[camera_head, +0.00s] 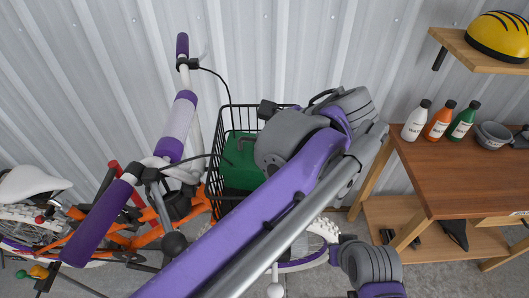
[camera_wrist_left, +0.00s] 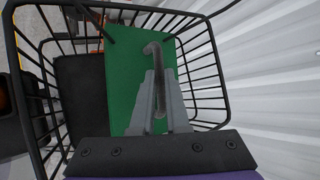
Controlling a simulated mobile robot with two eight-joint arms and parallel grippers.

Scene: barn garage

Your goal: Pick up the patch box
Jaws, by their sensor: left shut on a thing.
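The patch box, which I take to be the green box (camera_head: 240,162), sits in a black wire basket (camera_head: 213,160) on the front of an orange bicycle. In the left wrist view the green box (camera_wrist_left: 125,75) fills the basket's middle. My left gripper (camera_wrist_left: 159,82) is over it, fingers closed around a grey bent bar (camera_wrist_left: 152,48) that looks like its handle. The box appears to be still inside the basket. In the head view my purple left arm hides this gripper and part of the box. My right gripper is not in view.
The bicycle's handlebar with purple grips (camera_head: 92,225) stands left of the basket. A wooden workbench (camera_head: 450,170) with several bottles (camera_head: 438,121) is at the right, under a shelf with a yellow helmet (camera_head: 500,36). A corrugated wall (camera_head: 290,45) is close behind.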

